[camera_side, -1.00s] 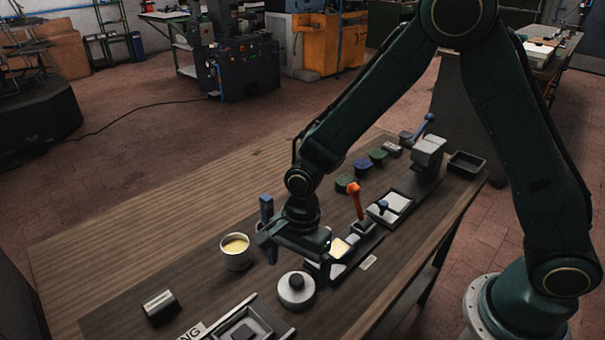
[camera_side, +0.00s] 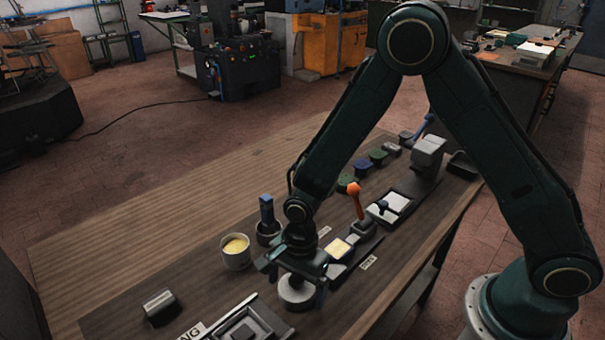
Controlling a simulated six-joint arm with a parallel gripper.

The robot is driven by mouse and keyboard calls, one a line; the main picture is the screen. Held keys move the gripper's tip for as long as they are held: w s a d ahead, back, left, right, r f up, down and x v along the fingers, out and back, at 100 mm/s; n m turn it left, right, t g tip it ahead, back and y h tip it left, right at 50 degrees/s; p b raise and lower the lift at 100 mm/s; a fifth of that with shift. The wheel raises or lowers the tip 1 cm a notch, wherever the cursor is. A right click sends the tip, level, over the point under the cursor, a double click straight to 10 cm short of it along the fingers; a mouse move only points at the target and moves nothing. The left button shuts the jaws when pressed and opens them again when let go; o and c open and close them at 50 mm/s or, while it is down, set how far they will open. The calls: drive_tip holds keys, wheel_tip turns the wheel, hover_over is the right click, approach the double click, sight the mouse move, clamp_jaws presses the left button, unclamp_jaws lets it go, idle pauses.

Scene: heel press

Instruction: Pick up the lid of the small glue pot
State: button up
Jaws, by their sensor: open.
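The lid (camera_side: 296,299) is a round pale grey disc lying on the bench at the front, right of the glue pot. The small glue pot (camera_side: 236,260) is a pale open cup with yellow glue in it, standing apart from the lid. My gripper (camera_side: 297,284) is open and low over the lid, with one finger at its left and one at its right. The gripper body hides the lid's knob and far edge. I cannot tell whether the fingers touch the lid.
A cup (camera_side: 267,238) holding a blue-handled tool stands close behind my gripper. An orange-handled lever (camera_side: 356,200) and a yellow-topped block (camera_side: 339,249) are to the right. A dark tray (camera_side: 243,326) is at the front left.

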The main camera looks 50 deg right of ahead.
sight(291, 277)
drive_tip(key=shift+c, duration=0.3)
drive_tip(key=c, duration=0.7)
wheel_tip(291, 277, up, 20)
idle(0.8)
drive_tip(key=shift+w+f, duration=0.1)
drive_tip(key=shift+w, duration=0.05)
idle(0.4)
drive_tip(key=w+a+f, duration=0.1)
drive_tip(key=w+f, duration=0.3)
drive_tip(key=w, duration=0.4)
drive_tip(key=w+a+f, duration=0.2)
drive_tip(key=w+f, duration=0.3)
drive_tip(key=w, duration=0.3)
drive_tip(key=shift+w, duration=0.15)
